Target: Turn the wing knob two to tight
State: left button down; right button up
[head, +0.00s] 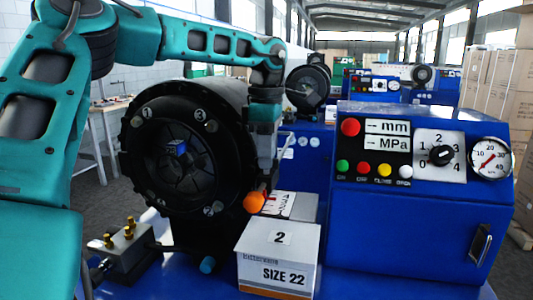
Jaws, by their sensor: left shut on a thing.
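The black round crimper head (135,170) fills the left middle of the head view, with number discs 1, 3 and 2 on its face. Disc 2 (218,207) is at the lower right. A rounded orange knob (253,202) sits just right of disc 2. My left gripper (264,188) comes down from above, its fingertips at the orange knob and shut on it. The fingers cover part of the knob, and I cannot make out its wings or how far it is turned. My right gripper is not in view.
A white box marked 2 and SIZE 22 (278,262) stands close below the gripper. A blue control cabinet (400,225) with buttons, dial and gauge (491,158) is on the right. A metal block with brass fittings (130,250) is at lower left.

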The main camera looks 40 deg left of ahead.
pick_arm(q)
jog(key=shift+m, duration=0.4)
jog(key=c, duration=1.2)
grip_release()
jog(key=shift+o, duration=0.2)
jog(key=shift+r, duration=0.1)
notch_tip(320, 180, up, 13)
